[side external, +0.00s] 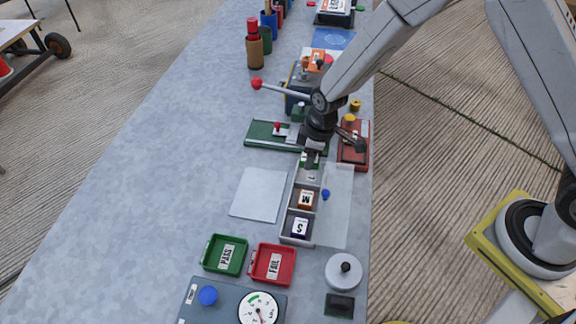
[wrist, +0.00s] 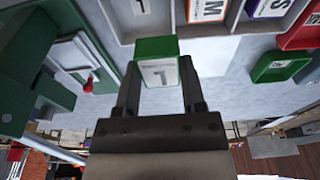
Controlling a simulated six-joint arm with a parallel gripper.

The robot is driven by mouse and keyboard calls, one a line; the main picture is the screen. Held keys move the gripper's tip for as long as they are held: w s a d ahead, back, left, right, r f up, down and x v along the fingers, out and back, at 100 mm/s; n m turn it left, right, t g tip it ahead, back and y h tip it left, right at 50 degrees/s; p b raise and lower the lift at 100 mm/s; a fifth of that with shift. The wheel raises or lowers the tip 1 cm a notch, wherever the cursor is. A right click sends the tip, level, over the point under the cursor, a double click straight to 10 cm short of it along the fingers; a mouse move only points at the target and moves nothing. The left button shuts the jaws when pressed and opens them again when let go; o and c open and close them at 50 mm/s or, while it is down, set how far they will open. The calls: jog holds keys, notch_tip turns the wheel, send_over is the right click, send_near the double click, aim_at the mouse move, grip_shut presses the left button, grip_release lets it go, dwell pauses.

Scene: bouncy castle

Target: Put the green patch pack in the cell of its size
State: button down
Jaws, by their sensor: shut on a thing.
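My gripper (wrist: 160,85) is shut on the green patch pack (wrist: 143,47), with one finger on each side. The pack's white label faces the wrist camera and bears a dark mark like an L or a 1. In the side view my gripper (side external: 311,160) is over the far end of the grey cell tray (side external: 283,236), and the pack is mostly hidden. The tray (wrist: 160,28) crosses the top of the wrist view. Its M cell shows a brown-orange piece (wrist: 222,9) and its S cell a purple one (wrist: 263,10). The far cell shows a pale label; I cannot tell the pack's exact height.
A green PASS tray (side external: 210,259) and a red FAIL tray (side external: 254,277) lie nearer. A pale sheet (side external: 260,194) lies left of the cell tray. A green fixture (side external: 262,135) and a reddish box (side external: 355,157) flank my gripper. The bench's left side is clear.

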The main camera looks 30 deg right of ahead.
jog(key=shift+w+d+f, duration=0.3)
jog(key=shift+d+f, duration=0.2)
jog(key=shift+w+d+f, duration=0.25)
jog(key=shift+d+f, duration=0.25)
jog(key=shift+f, duration=0.2)
jog(key=shift+f, duration=1.55)
grip_release()
jog(key=shift+r, duration=1.7)
dwell(3.2)
